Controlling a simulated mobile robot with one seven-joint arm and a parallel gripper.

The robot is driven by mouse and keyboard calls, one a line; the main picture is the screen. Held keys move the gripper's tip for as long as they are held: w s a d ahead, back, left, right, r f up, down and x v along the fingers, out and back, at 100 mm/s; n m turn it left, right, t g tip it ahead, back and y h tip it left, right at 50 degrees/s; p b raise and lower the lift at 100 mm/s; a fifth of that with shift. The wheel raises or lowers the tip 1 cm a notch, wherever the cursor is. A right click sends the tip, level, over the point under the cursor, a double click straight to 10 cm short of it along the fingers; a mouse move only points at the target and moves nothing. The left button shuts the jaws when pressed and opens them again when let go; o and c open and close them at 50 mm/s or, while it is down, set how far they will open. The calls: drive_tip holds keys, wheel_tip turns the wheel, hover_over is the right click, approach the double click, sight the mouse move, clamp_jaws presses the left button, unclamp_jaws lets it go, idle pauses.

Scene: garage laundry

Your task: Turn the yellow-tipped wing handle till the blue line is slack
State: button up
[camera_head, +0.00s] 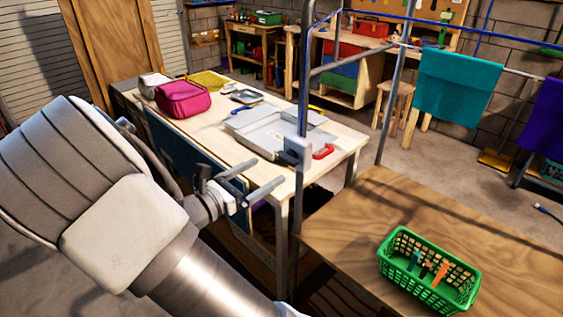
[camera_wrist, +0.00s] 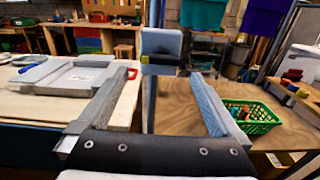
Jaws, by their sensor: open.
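A grey box-like block (camera_head: 297,153) is fixed on an upright metal post (camera_head: 302,90). In the wrist view the block (camera_wrist: 161,45) is straight ahead, with a small yellow patch (camera_wrist: 151,71) low on its face. I cannot make out the whole wing handle; the yellow patch may be its tip. A blue line (camera_head: 450,24) runs across the top right of the head view and looks straight. My gripper (camera_head: 270,174) is open and empty, left of and short of the block. In the wrist view its fingers (camera_wrist: 160,76) lie either side of the post, apart from the block.
A teal towel (camera_head: 458,85) and a purple one (camera_head: 547,118) hang at the right. A pale table (camera_head: 215,135) with a grey tray (camera_head: 262,134) stands left of the post. A wooden top (camera_head: 350,232) with a green basket (camera_head: 433,243) lies right of it.

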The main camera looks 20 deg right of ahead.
sight(284, 160)
drive_tip(key=x, duration=0.6)
drive_tip(key=shift+w+d, duration=0.15)
drive_tip(key=shift+d, duration=0.25)
drive_tip(key=c, duration=1.2)
